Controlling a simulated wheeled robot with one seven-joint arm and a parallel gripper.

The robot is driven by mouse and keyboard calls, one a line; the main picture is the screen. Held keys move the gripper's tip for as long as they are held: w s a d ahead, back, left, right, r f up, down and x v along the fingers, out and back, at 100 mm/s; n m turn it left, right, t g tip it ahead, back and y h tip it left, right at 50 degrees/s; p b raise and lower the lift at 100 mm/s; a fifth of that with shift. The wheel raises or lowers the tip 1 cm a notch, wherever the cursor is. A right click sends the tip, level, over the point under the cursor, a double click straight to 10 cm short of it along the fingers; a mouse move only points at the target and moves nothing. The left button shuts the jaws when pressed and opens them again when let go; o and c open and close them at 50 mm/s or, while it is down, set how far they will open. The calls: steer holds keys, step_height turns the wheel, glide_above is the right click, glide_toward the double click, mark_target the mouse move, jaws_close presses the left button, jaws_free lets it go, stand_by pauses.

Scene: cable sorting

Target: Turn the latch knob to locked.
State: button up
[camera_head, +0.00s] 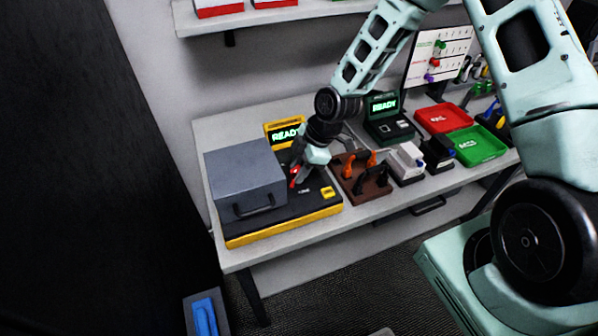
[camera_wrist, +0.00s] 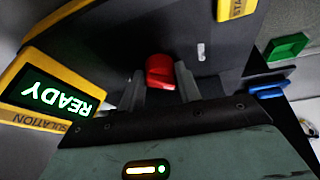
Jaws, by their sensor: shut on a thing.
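The latch knob (camera_wrist: 160,70) is red and sits on the dark top of the yellow-edged tester in the wrist view. It also shows as a small red spot in the head view (camera_head: 293,181), partly hidden by my gripper. My gripper (camera_wrist: 160,88) points down at it, with one finger on each side of the knob, shut on it. The tester's yellow-framed display (camera_wrist: 48,98) reads READY in green. A pale mark shows on the dark panel beside the knob. I cannot tell whether the knob stands at locked.
A grey box-like cover (camera_head: 245,175) with a handle stands on the tester left of my gripper. A brown rack (camera_head: 362,180) with orange and black tools is close on the right. Red (camera_head: 443,118) and green (camera_head: 477,146) trays lie farther right.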

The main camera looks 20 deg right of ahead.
steer(key=m+b, duration=0.1)
steer(key=m+t+b, duration=0.1)
steer(key=m, duration=0.1)
steer(key=m+t+h+b, duration=0.1)
steer(key=m, duration=0.1)
steer(key=shift+s+a+f+b, duration=0.2)
steer(key=shift+s+b, duration=0.05)
steer(key=shift+b, duration=0.15)
steer(key=shift+r+m+t+h+b, duration=0.1)
steer(key=shift+m+t+h+b, duration=0.2)
steer(key=shift+m+b, duration=0.6)
steer(key=shift+r+m+t+h+b, duration=0.1)
steer(key=shift+m+t+h+b, duration=0.2)
steer(key=shift+m, duration=1.1)
steer(key=shift+a, duration=0.1)
steer(key=o, duration=0.7)
steer(key=shift+c, duration=0.2)
steer(key=shift+r, duration=0.15)
steer(key=v, duration=1.7)
steer(key=shift+r, duration=0.15)
steer(key=shift+w+a, duration=0.1)
steer(key=shift+a, duration=0.05)
